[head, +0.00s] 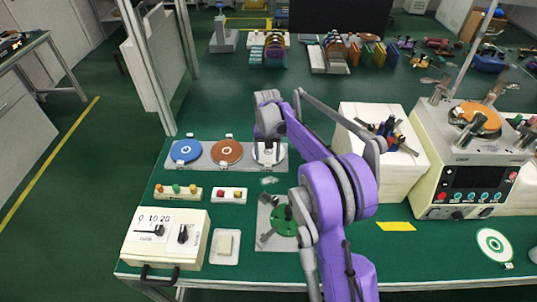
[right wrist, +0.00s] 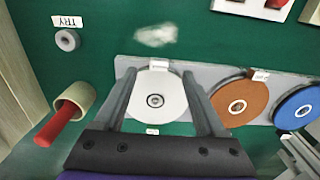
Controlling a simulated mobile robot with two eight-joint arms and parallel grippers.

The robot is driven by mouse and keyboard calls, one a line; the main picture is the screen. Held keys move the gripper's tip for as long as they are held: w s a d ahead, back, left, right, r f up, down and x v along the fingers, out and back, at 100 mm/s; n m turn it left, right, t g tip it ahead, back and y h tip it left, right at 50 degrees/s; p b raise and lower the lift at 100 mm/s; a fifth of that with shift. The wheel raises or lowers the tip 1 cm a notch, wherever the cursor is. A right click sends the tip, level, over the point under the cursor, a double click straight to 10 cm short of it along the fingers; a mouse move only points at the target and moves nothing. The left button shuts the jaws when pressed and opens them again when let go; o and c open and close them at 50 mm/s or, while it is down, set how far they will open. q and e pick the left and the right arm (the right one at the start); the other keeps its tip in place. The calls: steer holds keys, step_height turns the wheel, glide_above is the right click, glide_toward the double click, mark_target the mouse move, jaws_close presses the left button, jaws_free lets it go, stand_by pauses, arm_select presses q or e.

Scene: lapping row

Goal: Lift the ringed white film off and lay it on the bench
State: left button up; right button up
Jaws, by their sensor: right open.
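A white disc with a small grey ring at its centre (right wrist: 156,96) sits on a grey plate (right wrist: 205,76) at the end of a row of discs. In the head view the white disc (head: 262,158) is mostly covered by my right gripper (head: 268,150). In the right wrist view my right gripper (right wrist: 160,82) is open, its two fingers to either side of the white disc. I cannot tell whether they touch it. Another white disc, with a green ring (head: 494,245), lies at the bench's right front. My left gripper is not in view.
An orange-brown disc (right wrist: 240,103) and a blue disc (right wrist: 298,108) share the plate. A red-handled piece in a cream cup (right wrist: 70,112) and a small grey ring (right wrist: 67,40) are nearby. A control box (head: 165,238) and a lapping machine (head: 470,165) stand on the green bench.

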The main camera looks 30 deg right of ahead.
mark_target(268, 164)
step_height(268, 164, down, 3)
steer(key=shift+f, duration=0.2)
steer(key=shift+s, duration=0.1)
steer(key=shift+r, duration=0.1)
jaws_close()
